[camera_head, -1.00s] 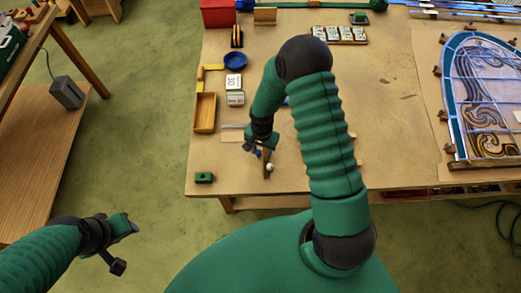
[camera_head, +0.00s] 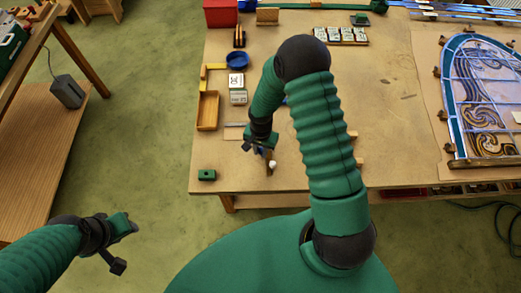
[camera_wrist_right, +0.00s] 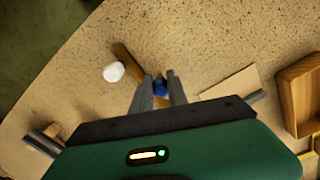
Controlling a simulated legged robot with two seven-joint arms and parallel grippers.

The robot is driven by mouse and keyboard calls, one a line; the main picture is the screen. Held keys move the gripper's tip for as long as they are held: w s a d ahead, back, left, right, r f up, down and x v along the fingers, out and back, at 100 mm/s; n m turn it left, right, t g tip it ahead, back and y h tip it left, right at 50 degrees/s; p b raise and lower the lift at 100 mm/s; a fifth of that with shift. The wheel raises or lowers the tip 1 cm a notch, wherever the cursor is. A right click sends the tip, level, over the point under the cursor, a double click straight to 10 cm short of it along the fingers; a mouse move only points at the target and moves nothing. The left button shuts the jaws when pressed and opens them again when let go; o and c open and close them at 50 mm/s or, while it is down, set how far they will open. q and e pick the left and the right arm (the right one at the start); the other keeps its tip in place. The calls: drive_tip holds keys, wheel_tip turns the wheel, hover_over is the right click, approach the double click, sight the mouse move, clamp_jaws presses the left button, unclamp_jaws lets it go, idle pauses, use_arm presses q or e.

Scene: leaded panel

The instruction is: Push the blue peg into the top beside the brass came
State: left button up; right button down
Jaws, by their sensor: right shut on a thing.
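My right gripper (camera_head: 262,149) is shut on the blue peg (camera_wrist_right: 160,87), low over the near part of the benchtop. In the right wrist view, the peg shows between the two grey fingertips (camera_wrist_right: 158,88). A narrow brown strip (camera_wrist_right: 130,62), perhaps the brass came, runs right beside the peg. I cannot tell whether they touch. The peg's lower end is hidden, so I cannot tell whether it is in the top (camera_head: 385,125). My left gripper (camera_head: 131,227) is off the bench at the lower left, and its jaw opening is unclear.
A white ball (camera_wrist_right: 113,72) lies beside the strip. A green block (camera_head: 207,175) sits near the bench's front left edge. A wooden tray (camera_head: 208,111) and small boxes (camera_head: 237,88) stand farther back. The leaded panel (camera_head: 485,100) lies at the right.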

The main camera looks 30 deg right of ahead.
drive_tip(key=shift+w+d+r, duration=0.25)
drive_tip(key=shift+w+r, duration=0.05)
drive_tip(key=shift+r, duration=0.1)
drive_tip(key=shift+r+p, duration=0.1)
drive_tip(key=shift+p, duration=0.3)
drive_tip(key=shift+s+a+r, duration=0.1)
drive_tip(key=shift+s+r, duration=0.05)
drive_tip(key=shift+r, duration=0.1)
idle(0.4)
drive_tip(key=shift+r+p, duration=1.5)
drive_tip(key=shift+r, duration=0.2)
drive_tip(key=c, duration=1.9)
unclamp_jaws()
clamp_jaws()
